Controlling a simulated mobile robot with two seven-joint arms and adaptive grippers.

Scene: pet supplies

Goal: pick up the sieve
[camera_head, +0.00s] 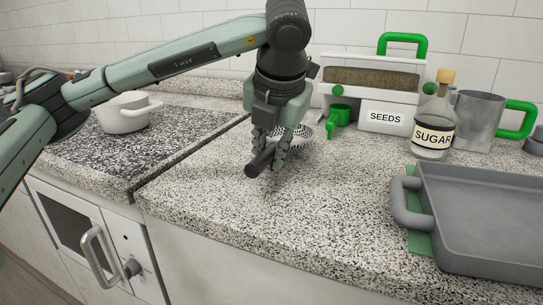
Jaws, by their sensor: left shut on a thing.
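The sieve (302,133) has a pale, ribbed round head that shows partly behind my left gripper (271,155). A thick dark handle (259,162) sticks out toward the camera between the fingers. My left gripper comes down from above and is shut on this handle. The fingers and wrist hide the middle of the sieve. It is close over the speckled counter (220,203); I cannot tell whether it touches it. My right gripper is not in view.
A seed dispenser (388,118) with green parts, a sugar bottle (433,138) and a grey jug (478,115) stand behind to the right. A grey tray (480,215) lies at right. A white pot (125,118) is at left. The front middle counter is clear.

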